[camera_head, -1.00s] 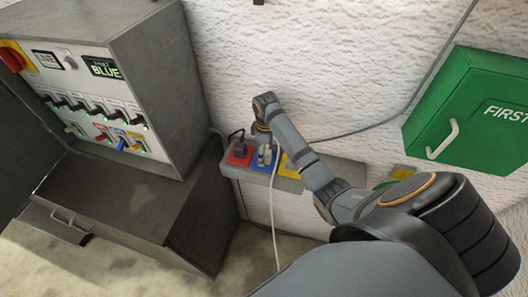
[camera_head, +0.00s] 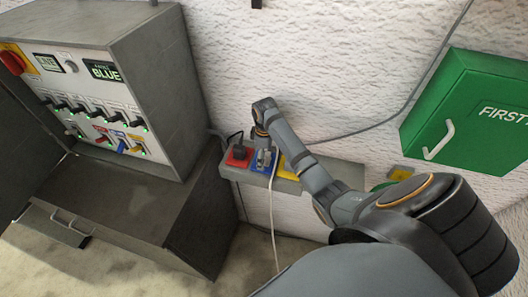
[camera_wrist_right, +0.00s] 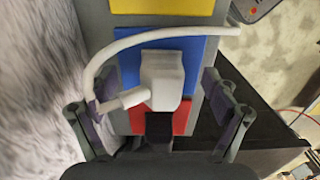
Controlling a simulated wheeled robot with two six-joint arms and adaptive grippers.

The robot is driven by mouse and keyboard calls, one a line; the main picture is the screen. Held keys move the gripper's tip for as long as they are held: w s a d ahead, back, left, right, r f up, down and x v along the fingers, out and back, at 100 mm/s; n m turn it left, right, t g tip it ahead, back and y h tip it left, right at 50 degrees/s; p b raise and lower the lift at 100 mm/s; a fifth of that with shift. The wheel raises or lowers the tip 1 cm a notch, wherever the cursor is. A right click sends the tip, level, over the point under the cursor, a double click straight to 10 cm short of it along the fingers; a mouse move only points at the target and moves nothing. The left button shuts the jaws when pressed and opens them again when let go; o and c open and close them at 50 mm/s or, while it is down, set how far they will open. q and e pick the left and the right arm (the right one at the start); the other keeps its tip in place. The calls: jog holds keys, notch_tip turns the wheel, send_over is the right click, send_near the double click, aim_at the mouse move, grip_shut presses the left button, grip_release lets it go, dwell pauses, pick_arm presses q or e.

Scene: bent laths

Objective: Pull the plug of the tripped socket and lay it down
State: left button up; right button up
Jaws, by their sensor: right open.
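The white plug (camera_wrist_right: 163,80) sits in the blue socket (camera_wrist_right: 128,68) of a wall strip, seen in the right wrist view. Its white cord (camera_wrist_right: 135,40) leaves on the left, close to one finger, and arcs over to the right. My right gripper (camera_wrist_right: 152,105) is open, one finger on each side of the plug, with a gap visible on the right. In the head view this gripper (camera_head: 263,152) is over the blue socket and partly hides the plug. A lit display (camera_head: 103,71) on the cabinet reads BLUE. My left gripper is not in view.
A black plug (camera_head: 239,153) sits in the red socket (camera_head: 232,161), beside the blue one. A yellow socket (camera_head: 288,168) lies on the other side. The grey cabinet (camera_head: 170,100) stands left of the strip; a green first-aid box (camera_head: 470,105) hangs at right.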

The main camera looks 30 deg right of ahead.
jog(key=shift+c, duration=0.4)
dwell(0.3)
jog(key=c, duration=1.7)
jog(key=shift+r, duration=3)
